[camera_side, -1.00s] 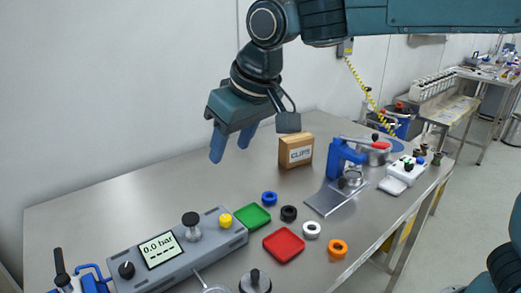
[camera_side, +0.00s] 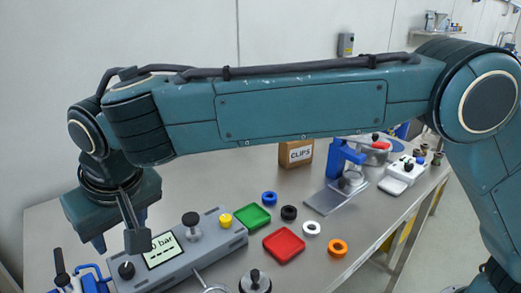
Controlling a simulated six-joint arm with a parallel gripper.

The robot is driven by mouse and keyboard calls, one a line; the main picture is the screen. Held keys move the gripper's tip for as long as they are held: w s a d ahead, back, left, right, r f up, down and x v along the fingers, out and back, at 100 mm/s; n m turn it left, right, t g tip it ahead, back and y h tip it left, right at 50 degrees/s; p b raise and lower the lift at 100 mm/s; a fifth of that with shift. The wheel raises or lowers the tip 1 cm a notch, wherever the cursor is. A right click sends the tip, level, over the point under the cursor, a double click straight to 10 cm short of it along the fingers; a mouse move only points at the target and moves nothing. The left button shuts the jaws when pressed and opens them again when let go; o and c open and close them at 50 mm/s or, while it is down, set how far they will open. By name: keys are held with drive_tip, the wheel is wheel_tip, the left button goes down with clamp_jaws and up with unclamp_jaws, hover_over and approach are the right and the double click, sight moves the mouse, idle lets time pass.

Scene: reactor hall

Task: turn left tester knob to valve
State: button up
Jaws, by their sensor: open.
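The grey tester (camera_side: 205,250) lies at the front left of the table, with a lit display (camera_side: 163,252) reading partly "bar". Its left knob (camera_side: 127,270) is black and round, left of the display. Its setting is too small to read. My gripper (camera_side: 119,230) is open and empty, pointing down above and behind the tester's left end, apart from the knob.
A black-topped post (camera_side: 191,221) and a yellow knob (camera_side: 226,220) stand on the tester. Blue-handled equipment (camera_side: 88,280) is close to its left. Green (camera_side: 252,215) and red (camera_side: 284,245) trays and several rings lie to the right. A CLIPS box (camera_side: 296,154) stands behind.

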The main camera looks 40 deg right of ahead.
sight(126, 268)
drive_tip(key=x, duration=1.3)
drive_tip(key=shift+w+f, duration=0.2)
drive_tip(key=shift+f, duration=0.1)
drive_tip(key=shift+c, duration=0.2)
drive_tip(key=c, duration=1)
